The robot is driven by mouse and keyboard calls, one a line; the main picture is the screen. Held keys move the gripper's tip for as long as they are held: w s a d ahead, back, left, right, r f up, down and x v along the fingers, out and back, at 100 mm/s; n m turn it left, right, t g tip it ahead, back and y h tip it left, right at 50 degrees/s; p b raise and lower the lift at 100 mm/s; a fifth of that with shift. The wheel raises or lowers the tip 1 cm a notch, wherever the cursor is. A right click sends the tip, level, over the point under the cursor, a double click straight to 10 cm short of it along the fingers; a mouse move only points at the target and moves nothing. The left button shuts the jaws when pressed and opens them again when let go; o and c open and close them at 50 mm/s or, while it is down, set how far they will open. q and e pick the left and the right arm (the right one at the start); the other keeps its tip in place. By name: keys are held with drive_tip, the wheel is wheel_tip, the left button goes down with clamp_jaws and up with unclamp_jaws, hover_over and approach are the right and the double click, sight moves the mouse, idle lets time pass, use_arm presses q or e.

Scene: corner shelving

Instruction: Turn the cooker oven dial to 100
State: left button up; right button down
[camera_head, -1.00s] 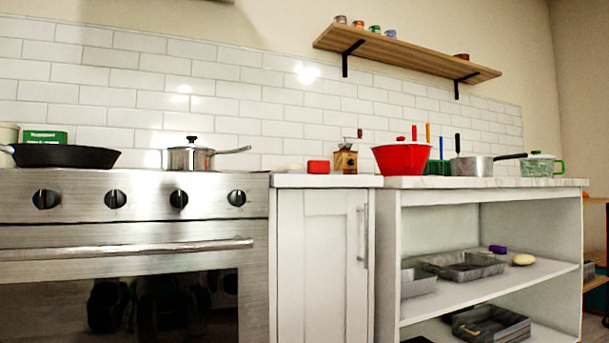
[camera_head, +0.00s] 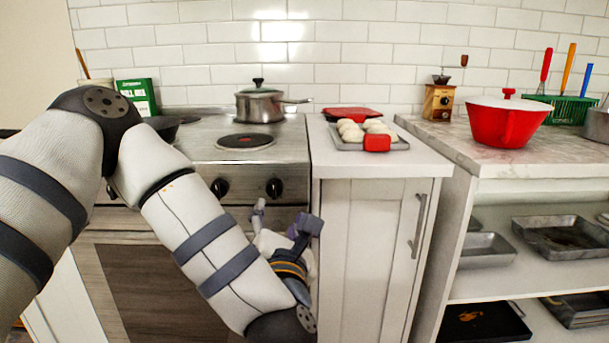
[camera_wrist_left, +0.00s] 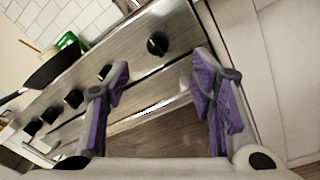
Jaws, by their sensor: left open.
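The cooker (camera_head: 290,140) has a steel front with a row of black dials. In the head view, one dial (camera_head: 274,188) shows just above my left gripper (camera_head: 283,217), and another dial (camera_head: 219,188) is left of it. My left gripper is open and empty in front of the cooker's right end. In the left wrist view, the rightmost dial (camera_wrist_left: 157,44) lies ahead, between the lines of the spread purple fingers (camera_wrist_left: 160,75) and apart from them. Several more dials run down to the left. The dial markings are too small to read. My right gripper is out of view.
A lidded pot (camera_head: 260,105) and a black pan (camera_wrist_left: 55,68) stand on the cooker. A white cabinet (camera_head: 365,230) adjoins it on the right, with a tray of dough (camera_head: 350,146) on top. The oven handle (camera_wrist_left: 135,122) runs below the dials.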

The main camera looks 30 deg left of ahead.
sight(275, 191)
use_arm(q)
drive_tip(key=x, duration=1.1)
drive_tip(key=shift+w+a+f, duration=0.15)
drive_tip(key=shift+a+f, duration=0.05)
drive_tip(key=shift+a, duration=0.25)
drive_tip(key=shift+c, duration=0.2)
drive_tip(key=c, duration=1.1)
